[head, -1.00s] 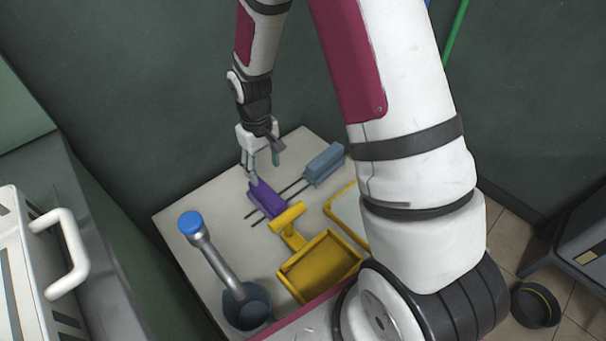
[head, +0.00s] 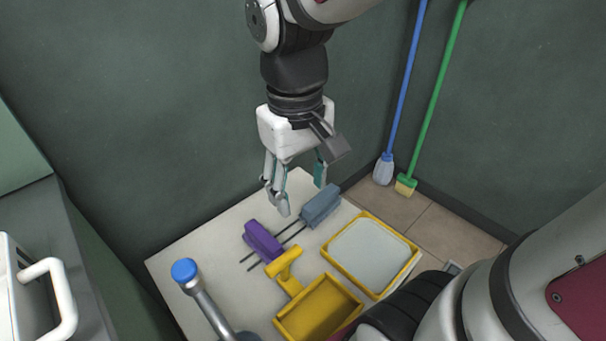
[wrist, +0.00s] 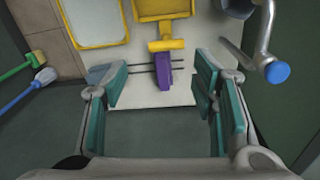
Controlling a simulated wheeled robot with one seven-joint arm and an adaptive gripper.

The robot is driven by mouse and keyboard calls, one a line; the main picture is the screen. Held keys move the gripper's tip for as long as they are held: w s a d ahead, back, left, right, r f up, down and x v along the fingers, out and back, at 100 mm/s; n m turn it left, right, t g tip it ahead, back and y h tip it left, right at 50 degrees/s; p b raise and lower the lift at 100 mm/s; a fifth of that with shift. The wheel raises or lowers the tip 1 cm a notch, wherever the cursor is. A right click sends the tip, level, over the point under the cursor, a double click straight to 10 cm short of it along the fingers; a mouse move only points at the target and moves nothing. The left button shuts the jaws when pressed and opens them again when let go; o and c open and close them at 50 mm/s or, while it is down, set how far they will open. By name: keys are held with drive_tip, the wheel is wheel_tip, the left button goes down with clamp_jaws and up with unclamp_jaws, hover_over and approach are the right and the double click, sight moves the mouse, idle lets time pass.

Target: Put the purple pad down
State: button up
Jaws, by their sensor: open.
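The purple pad (head: 263,241) lies on two thin dark rails on the pale table (head: 205,245). In the wrist view the purple pad (wrist: 163,72) shows between the fingers, farther off and apart from them. A blue-grey block (head: 321,207) sits at the other end of the rails. My gripper (head: 301,194) is open and empty, raised above the table near the blue-grey block. Its teal-padded fingers are spread wide in the wrist view (wrist: 160,84).
A yellow scoop-like tray with a handle (head: 318,308) sits close to the pad. A yellow-rimmed tray (head: 371,255) is to its right. A blue-capped lever (head: 185,271) stands at front left. Dark green walls (head: 120,110) enclose the back; a blue broom and a green broom (head: 405,185) lean there.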

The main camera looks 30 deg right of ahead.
drive_tip(key=s+r, duration=0.3)
drive_tip(key=s, duration=1.2)
drive_tip(key=shift+a+m+y, duration=0.3)
drive_tip(key=shift+a+m, duration=0.1)
drive_tip(key=shift+a, duration=0.05)
wheel_tip(320, 180, up, 27)
drive_tip(key=t+p, duration=0.4)
drive_tip(key=p, duration=2.1)
drive_tip(key=shift+d, duration=0.25)
drive_tip(key=shift+o, duration=0.4)
drive_tip(key=shift+w, duration=0.1)
